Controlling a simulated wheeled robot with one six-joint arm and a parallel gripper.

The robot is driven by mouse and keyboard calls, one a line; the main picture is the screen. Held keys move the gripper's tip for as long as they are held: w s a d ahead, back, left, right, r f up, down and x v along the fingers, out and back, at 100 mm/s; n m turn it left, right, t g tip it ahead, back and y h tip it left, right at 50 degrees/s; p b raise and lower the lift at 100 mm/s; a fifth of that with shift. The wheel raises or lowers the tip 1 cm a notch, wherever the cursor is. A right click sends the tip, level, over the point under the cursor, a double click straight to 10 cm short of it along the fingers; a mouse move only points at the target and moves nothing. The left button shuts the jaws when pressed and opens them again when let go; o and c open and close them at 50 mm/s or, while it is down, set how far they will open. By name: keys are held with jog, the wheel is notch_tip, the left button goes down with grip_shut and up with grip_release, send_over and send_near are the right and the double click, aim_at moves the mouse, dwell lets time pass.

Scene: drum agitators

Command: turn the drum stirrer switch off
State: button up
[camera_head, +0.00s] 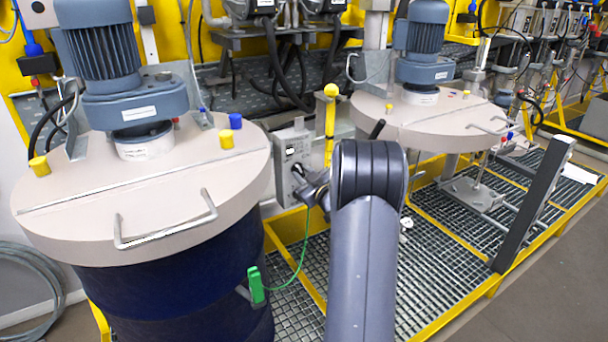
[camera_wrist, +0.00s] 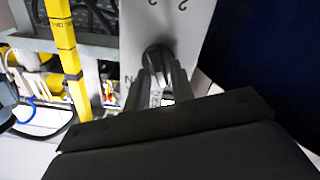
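The switch box (camera_head: 291,152) is a grey panel between the two drums in the head view. In the wrist view its light grey face (camera_wrist: 187,30) fills the top middle and carries a dark round switch knob (camera_wrist: 157,57). My gripper (camera_wrist: 160,74) has its two fingers apart, with the tips at the knob, one towards each side of it. Whether they touch the knob is not clear. In the head view my gripper (camera_head: 311,188) is at the box's lower right, and my arm hides part of the area. The knob's setting cannot be read.
A blue drum with a beige lid (camera_head: 90,208) and motor (camera_head: 100,50) stands close on the left. A yellow post (camera_head: 330,125) stands beside the box. A green clamp (camera_head: 256,285) with a cable hangs at the near drum.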

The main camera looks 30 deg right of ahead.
grip_shut()
jog(key=shift+f+b, duration=0.15)
jog(key=shift+b, duration=0.3)
jog(key=shift+f+n+b, duration=0.15)
jog(key=shift+n+b, duration=0.45)
jog(key=shift+b, duration=0.5)
jog(key=shift+r+n+b, duration=0.25)
jog(key=shift+n+b, duration=0.65)
jog(key=shift+b, duration=0.2)
jog(key=shift+o, duration=1.4)
grip_release()
